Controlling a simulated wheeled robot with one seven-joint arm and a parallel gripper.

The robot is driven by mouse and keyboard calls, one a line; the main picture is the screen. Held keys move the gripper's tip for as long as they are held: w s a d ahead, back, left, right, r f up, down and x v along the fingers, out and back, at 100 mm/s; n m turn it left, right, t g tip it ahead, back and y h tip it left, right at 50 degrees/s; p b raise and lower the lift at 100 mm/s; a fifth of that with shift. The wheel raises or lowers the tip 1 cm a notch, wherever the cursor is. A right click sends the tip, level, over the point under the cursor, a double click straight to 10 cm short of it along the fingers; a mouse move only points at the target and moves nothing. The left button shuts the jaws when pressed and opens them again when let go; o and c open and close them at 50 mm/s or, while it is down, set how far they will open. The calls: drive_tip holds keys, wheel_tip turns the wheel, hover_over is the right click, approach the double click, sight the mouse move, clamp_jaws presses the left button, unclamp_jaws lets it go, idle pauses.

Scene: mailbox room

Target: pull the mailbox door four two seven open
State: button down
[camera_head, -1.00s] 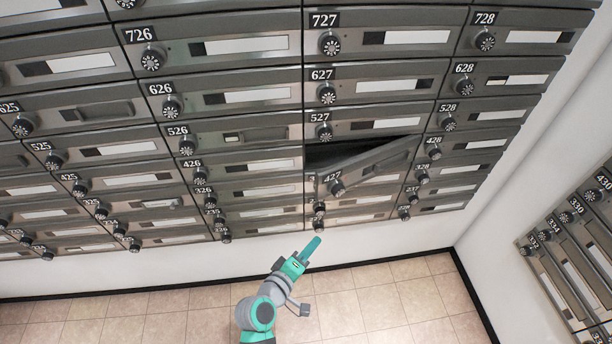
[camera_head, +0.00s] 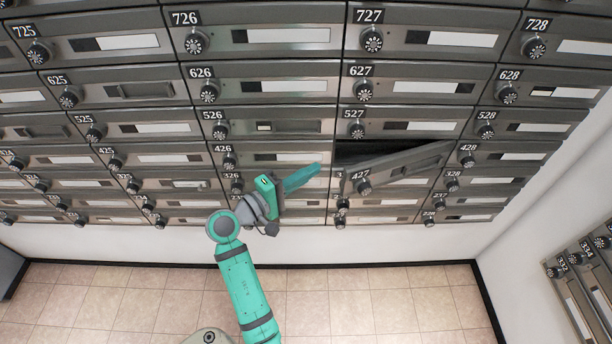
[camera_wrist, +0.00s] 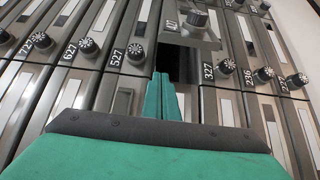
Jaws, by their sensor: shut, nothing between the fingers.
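The mailbox door 427 (camera_head: 395,171) stands partly open, swung out on its right side hinge, with its left edge away from the wall. A dark opening (camera_head: 378,152) shows above and behind it. Its round dial (camera_head: 363,188) is near the door's left end. My gripper (camera_head: 318,167) is shut and empty, pointing right, a little left of the door's free edge. In the wrist view the closed fingers (camera_wrist: 162,78) point at the dark opening (camera_wrist: 178,62), and the door (camera_wrist: 196,38) hangs above them. I cannot tell whether the fingertips touch anything.
Closed mailbox doors surround it, with door 527 (camera_head: 400,127) above and door 426 (camera_head: 270,163) to the left, each with a protruding dial. A side bank of mailboxes (camera_head: 585,275) stands at the right. The tiled floor (camera_head: 370,305) is clear.

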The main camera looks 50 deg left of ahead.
drive_tip(key=w+d, duration=0.4)
drive_tip(key=w, duration=0.1)
drive_tip(key=shift+w, duration=0.15)
drive_tip(key=shift+w+d, duration=0.1)
drive_tip(key=shift+d, duration=0.1)
idle(0.3)
